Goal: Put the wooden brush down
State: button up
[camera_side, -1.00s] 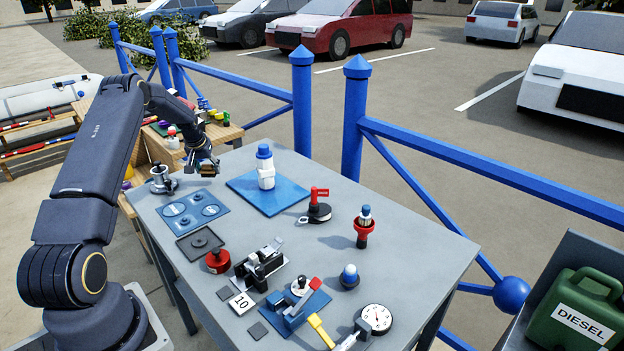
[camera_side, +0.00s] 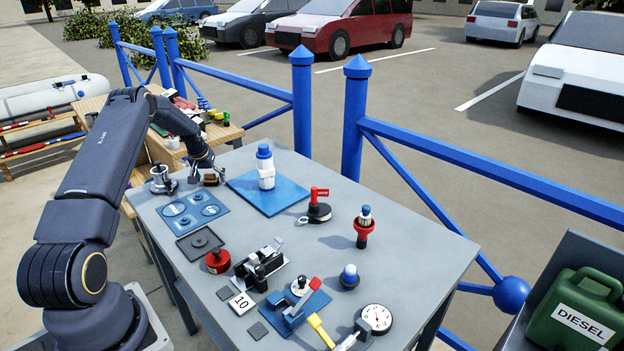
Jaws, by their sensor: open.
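My gripper (camera_side: 208,172) is low at the back left of the grey table (camera_side: 400,250), pointing down with its jaws open. The wooden brush (camera_side: 210,179) is a small brown block between or just below the fingertips. It appears to rest on the table top, between the small metal winch-like part on the left and the blue mat on the right. The fingers hide part of the brush, and I cannot tell whether they touch it.
A metal part (camera_side: 162,181) stands close left of my gripper. A white bottle with a blue cap (camera_side: 265,168) stands on a blue mat (camera_side: 240,187) to the right. A blue plate with round fittings (camera_side: 192,210) lies in front. Blue railings (camera_side: 302,100) run behind the table.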

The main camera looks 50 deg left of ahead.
jog(key=v, duration=1.2)
jog(key=d+r+m+t, duration=0.1)
jog(key=d+r+m, duration=0.1)
jog(key=d+r, duration=0.75)
jog(key=d+r+m, duration=0.2)
jog(key=d+r, duration=0.4)
jog(key=d, duration=0.7)
jog(key=s+d+r+m+t+h, duration=0.1)
jog(key=s+d+r, duration=0.15)
jog(key=d, duration=0.35)
jog(key=s+d+r+m+h, duration=0.1)
jog(key=s+d+r, duration=0.15)
jog(key=d, duration=0.35)
jog(key=s+d+f+m+h, duration=0.1)
jog(key=s+d+f+m, duration=0.2)
jog(key=s+d, duration=0.6)
jog(key=s, duration=0.4)
jog(key=shift+s+d, duration=0.35)
